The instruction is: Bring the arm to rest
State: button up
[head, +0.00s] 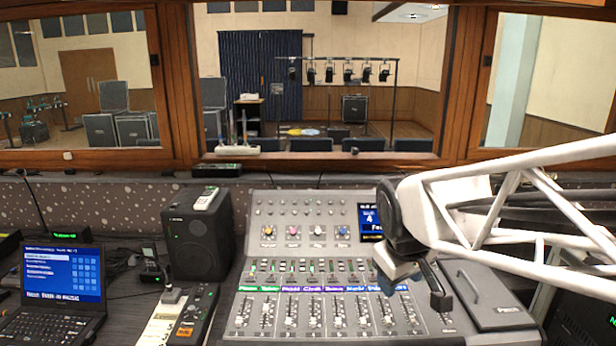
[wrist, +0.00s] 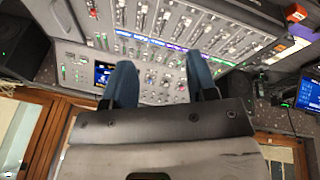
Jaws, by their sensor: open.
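My gripper (head: 424,283) hangs over the right part of the lighting console (head: 262,222) in the head view, close above its right faders and left of the grey lidded panel (head: 487,292). In the wrist view my gripper (wrist: 160,62) shows two dark bluish fingers spread apart with nothing between them. The console (wrist: 150,60) fills the top of that picture, turned upside down. My arm and gripper hide part of the console's upper right and its small screen (head: 370,221). I cannot tell whether a fingertip touches the console.
A black speaker (head: 196,238), a laptop (head: 62,275) and a small control box (head: 190,318) stand left of the console. A wood-framed window (head: 320,160) runs behind the desk, with a stage room and a lamp rig beyond. The space above the console's left half is clear.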

jog(key=s+d+f+m, duration=0.1)
jog(key=s+m, duration=0.1)
jog(key=s, duration=0.5)
jog(key=s+d+f+m+g, duration=0.1)
jog(key=s+f+m, duration=0.1)
jog(key=s, duration=0.6)
jog(key=shift+f+m+y, duration=0.3)
jog(key=shift+m+y, duration=0.1)
jog(key=shift+m, duration=0.2)
jog(key=shift+w, duration=0.15)
dwell(1.5)
